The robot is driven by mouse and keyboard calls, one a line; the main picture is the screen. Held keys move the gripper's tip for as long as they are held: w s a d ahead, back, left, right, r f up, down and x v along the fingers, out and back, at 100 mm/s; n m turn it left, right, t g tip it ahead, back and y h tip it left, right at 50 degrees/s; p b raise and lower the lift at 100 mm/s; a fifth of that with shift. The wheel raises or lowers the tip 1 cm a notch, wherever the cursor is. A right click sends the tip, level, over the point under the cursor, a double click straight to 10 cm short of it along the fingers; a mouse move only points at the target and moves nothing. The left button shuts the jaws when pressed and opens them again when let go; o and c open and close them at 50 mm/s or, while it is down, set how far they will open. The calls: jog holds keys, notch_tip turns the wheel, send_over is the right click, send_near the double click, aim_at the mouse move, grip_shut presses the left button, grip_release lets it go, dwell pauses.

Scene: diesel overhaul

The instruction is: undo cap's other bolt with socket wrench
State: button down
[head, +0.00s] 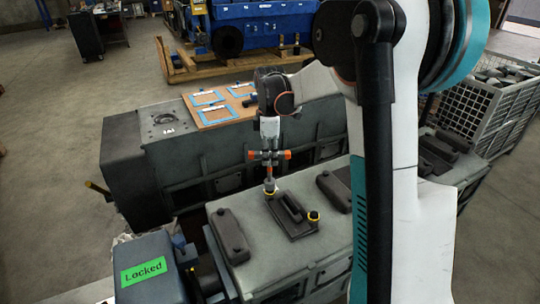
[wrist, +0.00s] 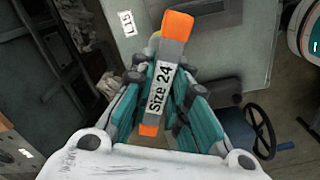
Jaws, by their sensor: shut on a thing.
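My gripper (head: 270,143) points down over the engine block and is shut on the socket wrench (head: 270,156), a T-shaped tool with orange handle ends. In the wrist view the wrench (wrist: 165,85) is labelled "Size 24" and lies between the teal fingers of my gripper (wrist: 160,100). Its shaft points down to the far-left end of a dark cap (head: 292,216) with a raised handle. A yellow ring shows at the socket's foot; the bolt there is hidden, and I cannot tell whether the socket is fully seated.
The cap is on a grey engine block (head: 275,255) with other dark covers (head: 228,235). A box with a green "Locked" sign (head: 144,271) stands front left. Behind are a board with blue frames (head: 215,110) and, at right, a wire crate (head: 480,115). Open floor lies left.

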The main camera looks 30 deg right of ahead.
jog(key=m, duration=0.3)
jog(key=shift+m, duration=0.4)
jog(key=m, duration=1.1)
jog(key=shift+m, duration=0.4)
jog(key=m, duration=0.3)
jog(key=shift+m, duration=0.3)
jog(key=m, duration=0.3)
jog(key=shift+a+m, duration=0.1)
jog(key=shift+m, duration=0.3)
jog(key=m, duration=0.3)
jog(key=shift+m, duration=2.3)
